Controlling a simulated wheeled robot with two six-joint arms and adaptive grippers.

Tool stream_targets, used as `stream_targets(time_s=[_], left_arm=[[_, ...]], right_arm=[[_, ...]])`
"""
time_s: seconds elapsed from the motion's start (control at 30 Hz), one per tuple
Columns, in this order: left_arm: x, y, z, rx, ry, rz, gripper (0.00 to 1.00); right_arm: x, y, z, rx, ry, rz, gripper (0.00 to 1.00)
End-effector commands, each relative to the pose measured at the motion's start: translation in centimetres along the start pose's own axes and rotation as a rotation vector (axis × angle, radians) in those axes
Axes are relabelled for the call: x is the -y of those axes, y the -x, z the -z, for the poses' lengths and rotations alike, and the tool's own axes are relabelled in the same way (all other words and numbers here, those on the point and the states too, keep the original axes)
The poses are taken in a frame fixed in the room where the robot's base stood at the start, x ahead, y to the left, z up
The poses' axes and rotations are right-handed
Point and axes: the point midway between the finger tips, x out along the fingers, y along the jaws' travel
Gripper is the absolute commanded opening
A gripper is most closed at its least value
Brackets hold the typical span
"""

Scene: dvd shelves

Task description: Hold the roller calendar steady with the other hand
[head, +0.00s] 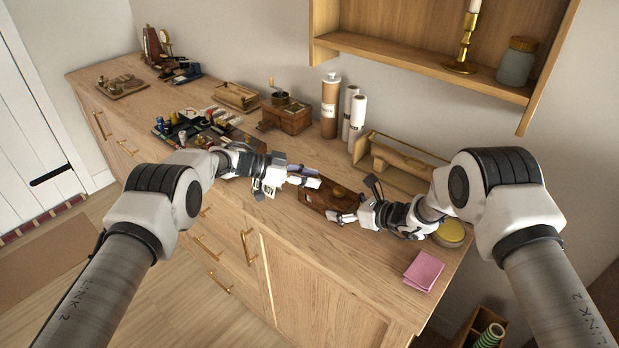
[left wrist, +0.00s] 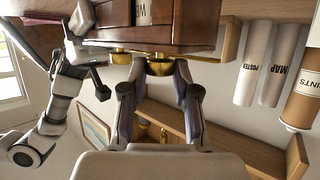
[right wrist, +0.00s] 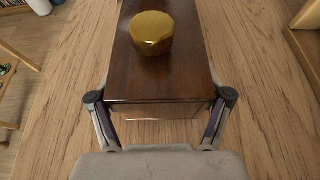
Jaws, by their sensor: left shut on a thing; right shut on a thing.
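The roller calendar (head: 318,196) is a dark brown wooden box with brass knobs, lying on the wooden counter. My left gripper (head: 316,178) is at its far left side. In the left wrist view its fingers stand on either side of a brass knob (left wrist: 160,67) on the calendar, and a white strip with dark lettering (left wrist: 143,12) shows in the body. My right gripper (head: 343,217) is at the near right end. In the right wrist view its fingers flank the end of the calendar (right wrist: 160,85), with a brass knob (right wrist: 151,32) on top beyond them.
Poster and map tubes (head: 357,118) and a brown canister (head: 330,105) stand behind the calendar. A wood-and-glass case (head: 395,165) is behind it on the right. A pink cloth (head: 424,270) lies near the right edge. The counter's front strip is clear.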

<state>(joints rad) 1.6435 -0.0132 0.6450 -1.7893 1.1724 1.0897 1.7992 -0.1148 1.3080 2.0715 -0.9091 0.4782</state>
Motion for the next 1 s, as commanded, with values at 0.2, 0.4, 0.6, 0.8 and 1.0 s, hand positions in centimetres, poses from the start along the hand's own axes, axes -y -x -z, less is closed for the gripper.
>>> stream_targets(time_s=[0.2, 0.4, 0.6, 0.8, 1.0], left_arm=[[0.0, 0.0, 0.1, 0.004, -0.012, -0.024, 0.00], [0.0, 0.0, 0.1, 0.004, -0.012, -0.025, 0.00], [0.0, 0.0, 0.1, 0.004, -0.012, -0.025, 0.56], [0.0, 0.0, 0.0, 0.004, -0.011, -0.025, 0.56], [0.1, 1.2, 0.0, 0.005, -0.010, -0.022, 0.56]], right_arm=[[-0.4, -0.1, 0.2, -0.005, 0.003, -0.008, 0.31], [-0.3, -0.1, 0.2, -0.005, 0.003, -0.007, 0.31], [-0.3, -0.1, 0.3, -0.005, 0.002, -0.006, 0.31], [-0.2, -0.1, 0.3, -0.005, 0.000, -0.004, 0.31], [-0.2, -0.1, 0.3, -0.005, 0.000, -0.003, 0.31]])
